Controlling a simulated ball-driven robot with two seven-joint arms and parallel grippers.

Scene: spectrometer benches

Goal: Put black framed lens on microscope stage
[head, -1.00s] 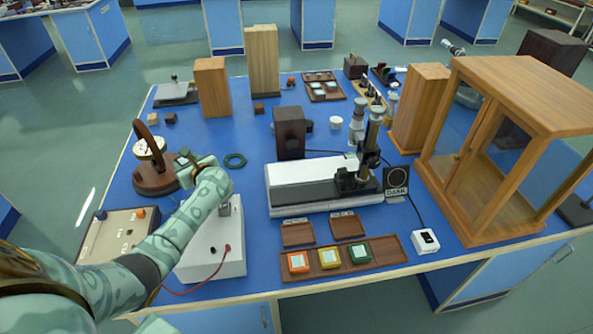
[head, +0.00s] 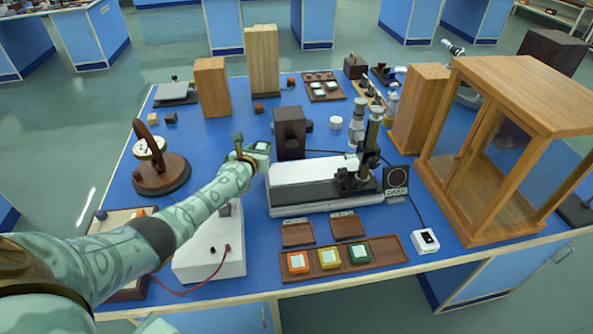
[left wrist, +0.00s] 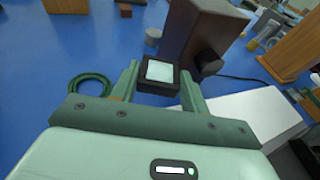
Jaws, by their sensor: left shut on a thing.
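The black framed lens (left wrist: 159,73), a small square with a pale pane, is held between the fingertips of my left gripper (left wrist: 157,80) in the left wrist view. In the head view my left gripper (head: 254,150) is above the blue bench, left of the dark box and near the left end of the white instrument base. The microscope (head: 368,140) stands upright at the right end of that base, with its dark stage area (head: 355,180) low at its foot. The lens is apart from the stage. My right gripper is not seen.
A dark box with knobs (head: 290,132) stands just right of the gripper. The long white base (head: 310,172) lies in front of it. A brown tray (head: 385,245) with coloured-frame squares is at the front. A wooden glass cabinet (head: 520,95) blocks the right.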

